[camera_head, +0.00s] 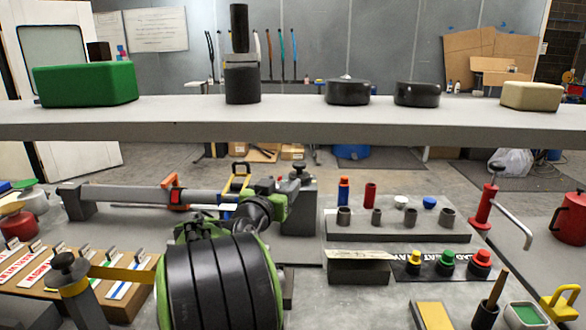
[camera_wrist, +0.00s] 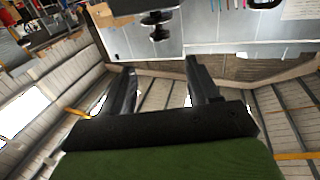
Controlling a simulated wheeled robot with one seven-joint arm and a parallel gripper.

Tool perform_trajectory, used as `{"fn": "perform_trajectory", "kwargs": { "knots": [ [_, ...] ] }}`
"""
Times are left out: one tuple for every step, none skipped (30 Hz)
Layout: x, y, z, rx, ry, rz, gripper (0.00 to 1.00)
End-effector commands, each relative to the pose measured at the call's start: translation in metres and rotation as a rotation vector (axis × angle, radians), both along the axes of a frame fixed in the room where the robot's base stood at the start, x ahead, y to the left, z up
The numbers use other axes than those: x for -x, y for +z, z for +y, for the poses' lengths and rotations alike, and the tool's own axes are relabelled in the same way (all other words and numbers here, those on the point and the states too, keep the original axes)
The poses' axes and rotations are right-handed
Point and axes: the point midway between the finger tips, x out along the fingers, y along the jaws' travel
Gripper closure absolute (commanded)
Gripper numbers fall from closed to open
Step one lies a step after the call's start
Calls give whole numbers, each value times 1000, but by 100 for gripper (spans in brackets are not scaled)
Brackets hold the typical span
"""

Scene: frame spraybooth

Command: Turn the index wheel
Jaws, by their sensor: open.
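No part is plainly marked as the index wheel. A grey bar (camera_head: 135,195) runs across the bench between two grey end blocks. A dark knob (camera_head: 299,169) tops the right block (camera_head: 300,195). My gripper (camera_wrist: 160,66) is open and empty; its two dark fingers stand apart in the wrist view. Beyond the fingertips, apart from them, is a dark double-disc shape (camera_wrist: 157,24); I cannot tell if it is the same knob. In the head view my arm covers the middle of the bench and hides much of the bar's right part, and the fingers are not clear there.
A grey shelf (camera_head: 300,125) crosses above the bench, bearing a green block (camera_head: 85,84) and dark cylinders. A socket rack (camera_head: 400,228), coloured buttons (camera_head: 445,262) and a red crank (camera_head: 486,205) lie right. A wooden rack (camera_head: 100,290) and another dark knob (camera_head: 67,264) stand left.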

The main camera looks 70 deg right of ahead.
Motion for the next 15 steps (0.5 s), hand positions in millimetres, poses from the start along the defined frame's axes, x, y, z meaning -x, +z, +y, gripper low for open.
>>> {"fn": "perform_trajectory", "kwargs": {
  "knots": [
    [3,1,-13,-1,-6,-2,40],
    [3,1,-21,-1,-7,-1,40],
    [4,1,-31,-1,-6,-1,40],
    [5,1,-39,1,-6,-2,40],
    [5,1,-47,0,-5,-1,40],
    [5,1,-57,0,-4,-2,40],
    [7,1,-65,2,-6,-1,40],
    [6,1,-72,0,-4,-1,40],
    [8,1,-83,1,-5,-1,40],
    [8,1,-90,1,-4,-2,40],
    [8,1,-97,1,-4,-1,40],
    [8,1,-106,1,-3,-1,40],
    [9,1,-112,2,-4,-1,40],
    [10,1,-118,2,-4,0,40],
    [9,2,-124,3,-2,-1,40]
  ]
}}
